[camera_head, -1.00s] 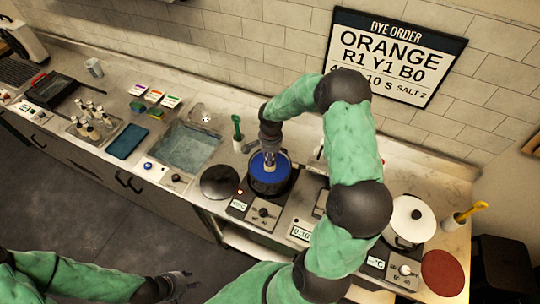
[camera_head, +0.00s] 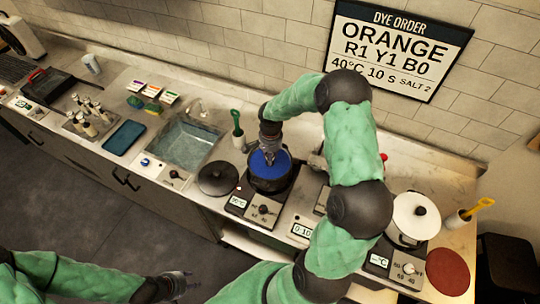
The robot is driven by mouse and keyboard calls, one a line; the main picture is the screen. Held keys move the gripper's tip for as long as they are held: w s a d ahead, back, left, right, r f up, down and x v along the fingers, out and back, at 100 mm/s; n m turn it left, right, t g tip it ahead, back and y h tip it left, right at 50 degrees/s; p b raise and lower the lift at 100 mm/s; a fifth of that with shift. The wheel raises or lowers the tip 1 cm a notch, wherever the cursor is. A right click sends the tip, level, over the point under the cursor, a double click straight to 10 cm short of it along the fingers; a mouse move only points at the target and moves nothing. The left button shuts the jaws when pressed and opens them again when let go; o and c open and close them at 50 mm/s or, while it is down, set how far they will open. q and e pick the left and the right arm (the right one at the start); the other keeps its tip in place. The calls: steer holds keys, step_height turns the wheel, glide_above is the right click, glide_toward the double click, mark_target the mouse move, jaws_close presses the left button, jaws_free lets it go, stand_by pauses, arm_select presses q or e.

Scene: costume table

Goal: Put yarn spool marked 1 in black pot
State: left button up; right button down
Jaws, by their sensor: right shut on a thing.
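The black pot (camera_head: 285,181) stands on a hot plate at the middle of the counter, with blue liquid (camera_head: 259,163) inside. My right gripper (camera_head: 269,158) points down over the pot's opening, its fingertips close to the liquid. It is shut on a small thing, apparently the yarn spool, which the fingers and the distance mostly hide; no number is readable. I cannot tell whether the spool touches the liquid. My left gripper (camera_head: 186,283) is low at the bottom left, in front of the counter and away from the pot. Its jaw opening is unclear.
A dark round lid (camera_head: 217,179) lies left of the pot. A sink basin (camera_head: 186,142) and a green-handled tool (camera_head: 237,124) are to the left.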

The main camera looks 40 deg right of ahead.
steer(key=shift+f+b, duration=0.4)
steer(key=shift+b, duration=0.05)
stand_by(0.5)
steer(key=c, duration=0.8)
jaws_free()
steer(key=shift+c, duration=0.2)
steer(key=o, duration=0.4)
steer(key=shift+r+p, duration=1.6)
steer(key=shift+r, duration=1.9)
